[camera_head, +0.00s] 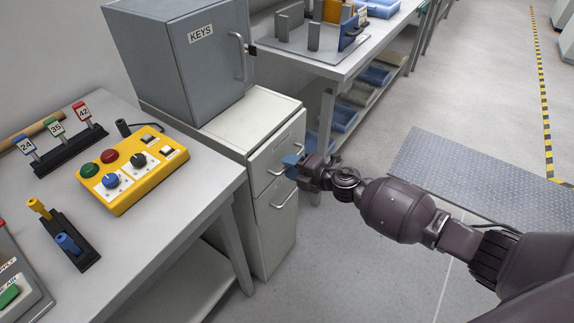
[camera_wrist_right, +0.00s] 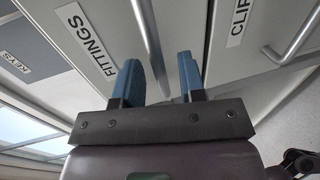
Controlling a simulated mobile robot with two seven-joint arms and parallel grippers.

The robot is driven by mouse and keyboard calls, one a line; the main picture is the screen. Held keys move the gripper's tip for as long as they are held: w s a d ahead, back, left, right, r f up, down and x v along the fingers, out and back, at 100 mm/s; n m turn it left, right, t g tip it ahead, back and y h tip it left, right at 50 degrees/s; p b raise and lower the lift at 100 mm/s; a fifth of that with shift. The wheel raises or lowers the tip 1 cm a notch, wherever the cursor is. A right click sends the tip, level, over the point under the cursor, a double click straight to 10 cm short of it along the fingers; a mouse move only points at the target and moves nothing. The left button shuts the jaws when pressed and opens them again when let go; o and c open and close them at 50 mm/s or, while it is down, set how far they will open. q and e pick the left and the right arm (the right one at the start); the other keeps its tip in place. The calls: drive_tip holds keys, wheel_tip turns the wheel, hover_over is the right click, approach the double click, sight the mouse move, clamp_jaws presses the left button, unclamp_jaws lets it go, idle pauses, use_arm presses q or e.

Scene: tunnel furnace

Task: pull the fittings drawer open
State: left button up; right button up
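The fittings drawer (camera_wrist_right: 184,25) carries a FITTINGS label in the right wrist view. In the head view it is the upper drawer front (camera_head: 262,162) of the pale cabinet, and it looks shut. Its bar handle (camera_wrist_right: 148,42) runs into the gap between the two blue fingers of my right gripper (camera_wrist_right: 161,78). The fingers stand apart, one on each side of the bar, with a visible gap. In the head view my right gripper (camera_head: 291,160) is at the upper drawer's handle and partly hides it. My left gripper is not in view.
The CLIPS drawer (camera_wrist_right: 232,60) lies below, with its own handle (camera_wrist_right: 292,42). A grey KEYS cabinet (camera_head: 200,65) stands on top. A table with a yellow control box (camera_head: 134,170) is at left. Floor in front of the drawers is clear.

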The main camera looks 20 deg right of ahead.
drive_tip(key=shift+w+a+f, duration=0.15)
drive_tip(key=shift+w+a, duration=0.2)
drive_tip(key=shift+w, duration=0.1)
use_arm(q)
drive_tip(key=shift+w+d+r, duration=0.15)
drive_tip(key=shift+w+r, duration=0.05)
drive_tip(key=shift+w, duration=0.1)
use_arm(e)
drive_tip(key=shift+c, duration=0.3)
